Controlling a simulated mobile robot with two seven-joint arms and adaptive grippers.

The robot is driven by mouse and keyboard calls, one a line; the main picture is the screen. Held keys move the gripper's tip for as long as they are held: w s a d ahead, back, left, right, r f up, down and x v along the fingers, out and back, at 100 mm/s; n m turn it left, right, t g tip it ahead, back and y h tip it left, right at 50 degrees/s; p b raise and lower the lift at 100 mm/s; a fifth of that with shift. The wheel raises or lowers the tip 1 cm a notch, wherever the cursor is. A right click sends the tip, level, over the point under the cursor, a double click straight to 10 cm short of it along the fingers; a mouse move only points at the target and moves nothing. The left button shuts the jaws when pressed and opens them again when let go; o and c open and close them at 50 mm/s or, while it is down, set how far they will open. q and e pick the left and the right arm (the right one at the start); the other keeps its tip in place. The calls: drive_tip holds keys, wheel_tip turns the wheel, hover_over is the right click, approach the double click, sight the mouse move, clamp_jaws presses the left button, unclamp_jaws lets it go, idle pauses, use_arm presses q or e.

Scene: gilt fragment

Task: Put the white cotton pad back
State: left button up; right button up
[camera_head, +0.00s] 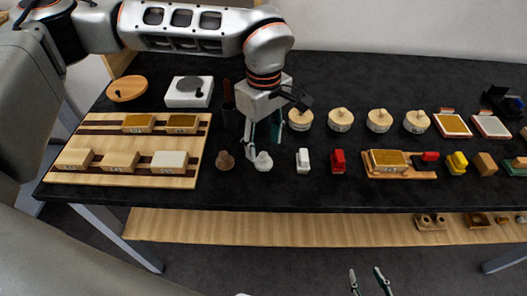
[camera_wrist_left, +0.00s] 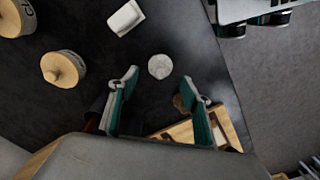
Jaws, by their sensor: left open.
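The white cotton pad (camera_head: 263,161) looks like a small round white lump on the dark table top, near the front edge. It also shows in the left wrist view as a pale disc (camera_wrist_left: 160,66), beyond the fingertips. My left gripper (camera_head: 262,138) points down just behind and above the pad. In the left wrist view its fingers (camera_wrist_left: 160,88) are spread apart with nothing between them. My right gripper (camera_head: 369,281) shows only its two spread, empty fingertips at the bottom of the head view, in front of the table.
A brown lump (camera_head: 225,161) sits close left of the pad, and a white block (camera_head: 303,160) stands to its right. A wooden rack (camera_head: 60,178) with several blocks lies at left. Round wooden-lidded jars (camera_head: 340,120) stand behind. A dark cup (camera_head: 230,122) is beside the left gripper.

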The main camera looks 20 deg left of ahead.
sight(264, 154)
use_arm(q)
wheel_tip(264, 154, up, 7)
drive_tip(key=shift+r, duration=0.15)
idle(0.6)
